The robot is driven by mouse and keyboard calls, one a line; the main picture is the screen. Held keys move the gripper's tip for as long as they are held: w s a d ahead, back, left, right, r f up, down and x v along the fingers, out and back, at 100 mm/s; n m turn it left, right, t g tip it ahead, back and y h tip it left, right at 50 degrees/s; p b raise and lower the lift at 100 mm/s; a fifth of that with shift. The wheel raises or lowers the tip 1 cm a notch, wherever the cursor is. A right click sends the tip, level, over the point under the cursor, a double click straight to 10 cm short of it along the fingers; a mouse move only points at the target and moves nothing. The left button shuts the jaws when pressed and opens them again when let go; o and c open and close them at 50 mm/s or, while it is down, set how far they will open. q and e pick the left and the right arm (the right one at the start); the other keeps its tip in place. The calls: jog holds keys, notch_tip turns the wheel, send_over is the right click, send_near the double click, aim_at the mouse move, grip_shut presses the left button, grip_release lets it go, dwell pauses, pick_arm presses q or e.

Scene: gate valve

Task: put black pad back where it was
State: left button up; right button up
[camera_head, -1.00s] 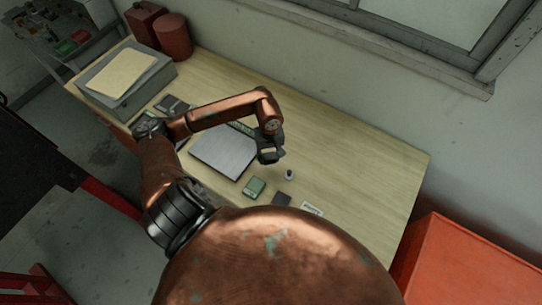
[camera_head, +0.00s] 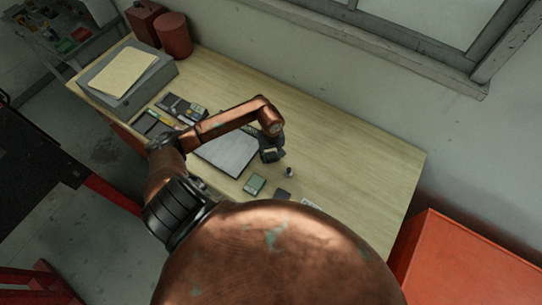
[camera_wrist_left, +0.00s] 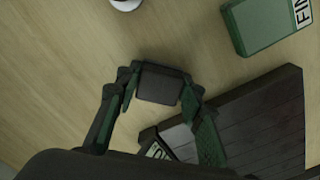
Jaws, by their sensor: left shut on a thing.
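My left gripper (camera_head: 271,153) is over the table, beside the right edge of a flat grey plate (camera_head: 228,150). In the left wrist view its fingers (camera_wrist_left: 158,100) are closed on a small dark, rectangular black pad (camera_wrist_left: 161,85), held between the fingertips. Whether the pad touches the table is hard to tell. Another dark flat piece (camera_head: 283,195) lies nearer to me on the table, partly hidden by my body. My right gripper is not in view.
A green box (camera_head: 255,184) lies near the gripper and shows with lettering in the wrist view (camera_wrist_left: 265,24). A small white-and-dark round object (camera_head: 289,172) stands right of it. Small cases (camera_head: 181,106) lie behind my arm. The table's right part (camera_head: 365,170) is clear.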

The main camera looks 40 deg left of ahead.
aim_at(271, 156)
pick_arm(q)
jog(key=o, duration=1.3)
jog(key=shift+r, duration=0.15)
notch_tip(271, 156, up, 12)
jog(key=b, duration=0.3)
